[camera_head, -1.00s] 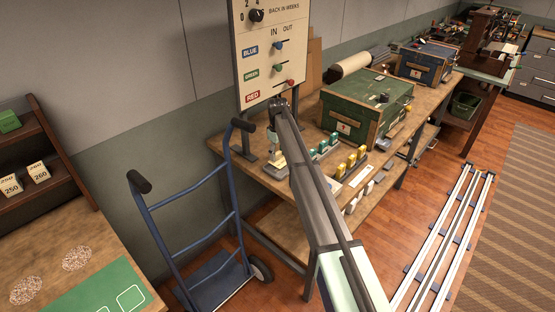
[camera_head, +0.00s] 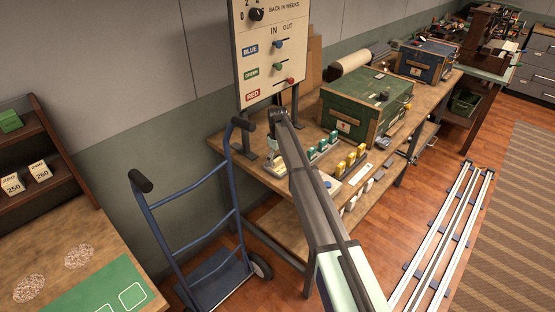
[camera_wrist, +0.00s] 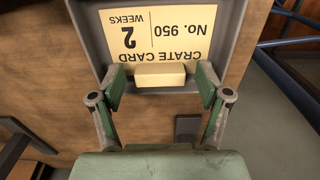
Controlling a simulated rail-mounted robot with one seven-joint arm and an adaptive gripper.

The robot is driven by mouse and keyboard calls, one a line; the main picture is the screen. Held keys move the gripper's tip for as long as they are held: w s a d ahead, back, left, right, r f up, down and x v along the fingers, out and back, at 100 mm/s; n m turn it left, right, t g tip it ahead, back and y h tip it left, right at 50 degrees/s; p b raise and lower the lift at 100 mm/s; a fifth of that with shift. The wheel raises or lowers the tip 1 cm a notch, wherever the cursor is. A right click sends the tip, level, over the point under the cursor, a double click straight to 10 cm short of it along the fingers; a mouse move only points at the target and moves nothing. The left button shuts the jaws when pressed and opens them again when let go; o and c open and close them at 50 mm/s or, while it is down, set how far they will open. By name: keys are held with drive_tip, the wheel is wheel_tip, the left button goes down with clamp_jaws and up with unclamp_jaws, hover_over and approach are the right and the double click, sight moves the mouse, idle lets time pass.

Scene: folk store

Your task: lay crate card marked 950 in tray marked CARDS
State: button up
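The cream crate card, marked No. 950 and 2 WEEKS (camera_wrist: 155,32), shows upside down in the wrist view. It lies between the raised edges of a grey tray (camera_wrist: 236,45); no CARDS mark is visible on it. A cream block (camera_wrist: 160,76) stands on the card's near edge. My gripper (camera_wrist: 160,84) has its green-padded fingers on either side of this block, with a visible gap at each side. In the head view my gripper (camera_head: 288,168) is low over the left end of the workbench, largely hidden by my arm.
A sign board with sliders (camera_head: 270,50) stands behind my gripper. Teal and yellow blocks (camera_head: 355,158) and a green crate (camera_head: 365,105) are to the right on the workbench (camera_head: 230,150). A blue hand truck (camera_head: 195,190) stands left. Cards 250 and 260 (camera_head: 27,178) sit on a shelf.

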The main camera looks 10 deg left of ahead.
sight(278, 159)
drive_tip(key=shift+r, duration=0.1)
wheel_tip(278, 159, up, 12)
drive_tip(key=b, duration=0.3)
drive_tip(key=shift+b, duration=0.35)
